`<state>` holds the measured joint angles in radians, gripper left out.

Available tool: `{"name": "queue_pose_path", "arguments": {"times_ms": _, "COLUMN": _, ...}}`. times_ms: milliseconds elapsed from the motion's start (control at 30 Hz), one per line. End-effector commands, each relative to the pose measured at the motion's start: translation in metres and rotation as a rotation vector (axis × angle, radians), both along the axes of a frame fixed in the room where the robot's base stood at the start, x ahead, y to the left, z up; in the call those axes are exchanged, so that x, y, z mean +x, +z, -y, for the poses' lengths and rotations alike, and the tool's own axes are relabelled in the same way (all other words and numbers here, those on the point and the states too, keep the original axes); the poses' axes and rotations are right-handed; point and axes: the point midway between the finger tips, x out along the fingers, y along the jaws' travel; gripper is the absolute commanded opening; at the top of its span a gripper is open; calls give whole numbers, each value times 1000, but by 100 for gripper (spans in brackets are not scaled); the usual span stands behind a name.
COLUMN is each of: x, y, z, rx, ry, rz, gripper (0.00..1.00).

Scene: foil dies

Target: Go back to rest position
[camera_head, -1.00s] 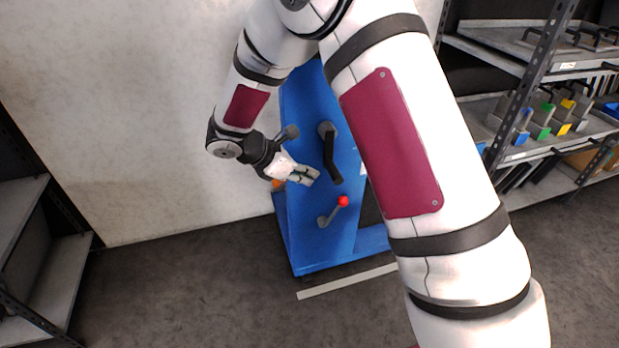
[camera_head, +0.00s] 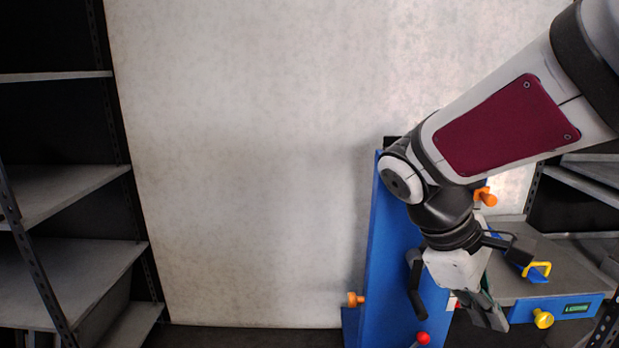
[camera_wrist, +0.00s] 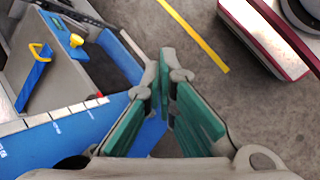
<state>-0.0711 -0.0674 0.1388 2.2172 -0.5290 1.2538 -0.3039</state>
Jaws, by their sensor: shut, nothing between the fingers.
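My gripper (camera_head: 490,316) points down at the lower right of the head view, in front of the blue machine. In the wrist view my gripper (camera_wrist: 166,60) has its green-padded fingers brought together at the tips, with nothing between them. The arm reaches in from the upper right and is bent at the elbow.
The blue upright panel (camera_head: 385,245) carries a black handle (camera_head: 415,288) and a red-ball lever (camera_head: 422,338) close to my gripper. A grey-topped bench with a blue front (camera_head: 588,304) stands right. Grey shelves (camera_head: 65,190) stand left. The pale wall between is clear.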

Motion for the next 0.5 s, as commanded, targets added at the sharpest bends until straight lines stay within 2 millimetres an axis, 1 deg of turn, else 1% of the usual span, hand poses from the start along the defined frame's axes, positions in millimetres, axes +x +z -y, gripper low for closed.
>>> {"name": "queue_pose_path", "arguments": {"times_ms": 33, "x": -19, "y": 7, "z": 1, "rx": 29, "ry": -62, "rz": 37, "gripper": 0}}
{"name": "queue_pose_path", "arguments": {"times_ms": 100, "x": -44, "y": 13, "z": 0, "rx": 73, "ry": -149, "rz": 78, "gripper": 0}}
{"name": "queue_pose_path", "arguments": {"times_ms": 300, "x": -110, "y": 17, "z": -13, "rx": 218, "ry": -385, "rz": 186, "gripper": 0}}
{"name": "queue_pose_path", "arguments": {"times_ms": 400, "x": -135, "y": 15, "z": -21, "rx": 290, "ry": -481, "rz": 229, "gripper": 0}}
{"name": "queue_pose_path", "arguments": {"times_ms": 500, "x": -154, "y": 12, "z": -30, "rx": 350, "ry": -556, "rz": 259, "gripper": 0}}
